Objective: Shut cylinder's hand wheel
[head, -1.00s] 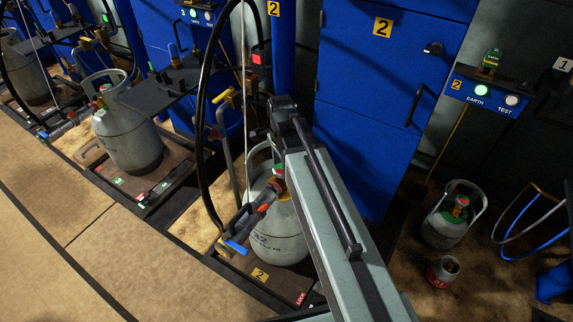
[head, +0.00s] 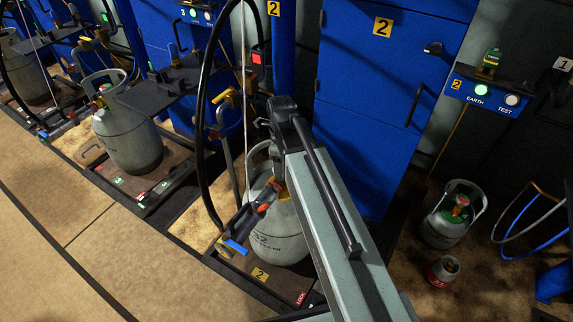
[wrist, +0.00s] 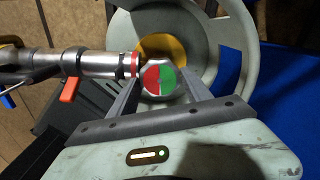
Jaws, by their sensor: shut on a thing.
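The grey gas cylinder (head: 280,232) stands upright on the scale platform (head: 262,275) marked 2, partly hidden behind my arm. Its hand wheel (wrist: 159,81), with a red and green top, shows in the wrist view inside the cylinder's pale collar (wrist: 250,50). My gripper (wrist: 160,82) is shut on the hand wheel, one finger on each side of it. In the head view my arm covers the gripper and the wheel. A metal filling coupling (wrist: 95,64) with an orange lever (wrist: 70,90) joins the valve from the left, just beside the wheel.
A black hose (head: 203,130) arches up left of the cylinder. A blue cabinet (head: 385,110) stands behind my arm. Another cylinder (head: 130,135) stands on a scale at the left. Two small cylinders stand on the floor at the right, one grey (head: 447,220). The front-left floor is clear.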

